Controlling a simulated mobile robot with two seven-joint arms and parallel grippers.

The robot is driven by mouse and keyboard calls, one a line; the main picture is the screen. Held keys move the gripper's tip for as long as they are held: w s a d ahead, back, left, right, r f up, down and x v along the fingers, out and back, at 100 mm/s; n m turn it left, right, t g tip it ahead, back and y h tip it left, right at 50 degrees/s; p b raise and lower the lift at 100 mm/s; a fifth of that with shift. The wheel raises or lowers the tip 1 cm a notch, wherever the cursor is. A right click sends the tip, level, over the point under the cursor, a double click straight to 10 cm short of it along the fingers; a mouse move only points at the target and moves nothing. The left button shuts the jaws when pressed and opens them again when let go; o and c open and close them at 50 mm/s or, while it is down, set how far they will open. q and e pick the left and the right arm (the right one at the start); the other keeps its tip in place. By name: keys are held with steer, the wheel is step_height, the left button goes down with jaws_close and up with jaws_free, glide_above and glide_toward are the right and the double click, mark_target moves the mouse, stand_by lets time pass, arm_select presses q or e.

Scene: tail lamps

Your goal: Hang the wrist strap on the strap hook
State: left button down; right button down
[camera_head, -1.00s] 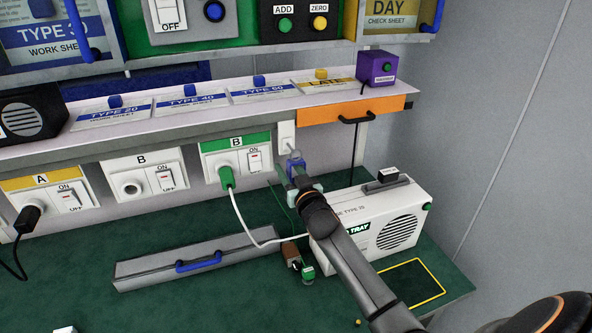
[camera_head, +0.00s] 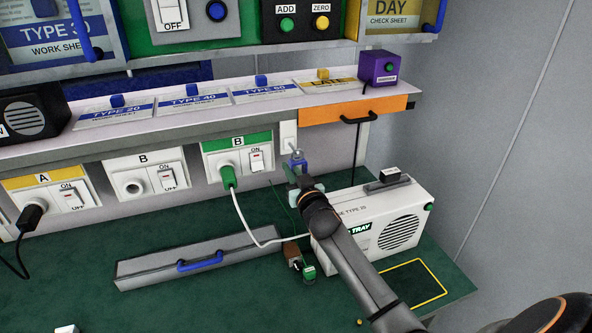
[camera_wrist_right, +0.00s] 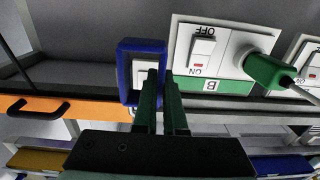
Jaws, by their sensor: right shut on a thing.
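The wrist strap (camera_head: 298,160) is a small blue loop held up at the wall. In the right wrist view it shows as a blue square frame (camera_wrist_right: 126,70) in front of the white hook plate (camera_wrist_right: 146,72). The head view shows this plate (camera_head: 288,134) on the wall, right of the green-topped B socket, with a small metal part below it at the strap's top. I cannot tell whether the strap is around the hook or only before it. My right gripper (camera_head: 299,176) is shut on the strap; its green fingers (camera_wrist_right: 161,78) overlap the strap's side. My left gripper is not in view.
A white box with a speaker grille (camera_head: 400,232) stands below and right of my right arm. A white cable (camera_head: 243,222) runs from the green plug. An orange drawer (camera_head: 345,112) is above right. A grey case (camera_head: 150,268) lies left on the green bench.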

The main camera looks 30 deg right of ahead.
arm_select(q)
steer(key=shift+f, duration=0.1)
arm_select(e)
steer(key=shift+r, duration=0.1)
steer(key=shift+r, duration=0.2)
arm_select(q)
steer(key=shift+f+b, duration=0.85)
steer(key=shift+b, duration=0.05)
arm_select(e)
steer(key=v, duration=1.8)
steer(key=shift+r, duration=0.1)
